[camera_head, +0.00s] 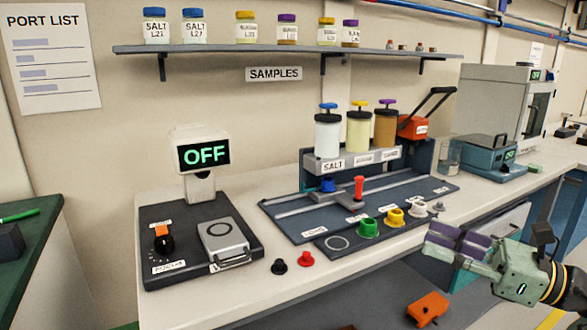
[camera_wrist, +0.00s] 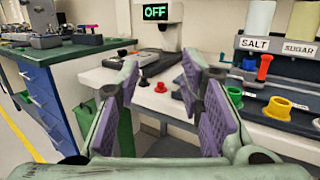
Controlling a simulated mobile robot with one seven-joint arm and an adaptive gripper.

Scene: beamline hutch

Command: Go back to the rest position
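My gripper (camera_head: 460,243) is at the lower right of the head view, in front of the bench edge. In the wrist view its two purple-padded fingers (camera_wrist: 168,110) stand apart with nothing between them. It is open and empty, and touches nothing that I can see. The rest position itself is not marked in either view.
The bench (camera_head: 240,290) carries a device with an OFF display (camera_head: 203,154), a dosing station with jars (camera_head: 328,130), coloured caps (camera_head: 368,228) and a balance (camera_head: 488,160). A shelf (camera_head: 280,50) hangs above. An orange object (camera_head: 428,309) lies low beneath the gripper.

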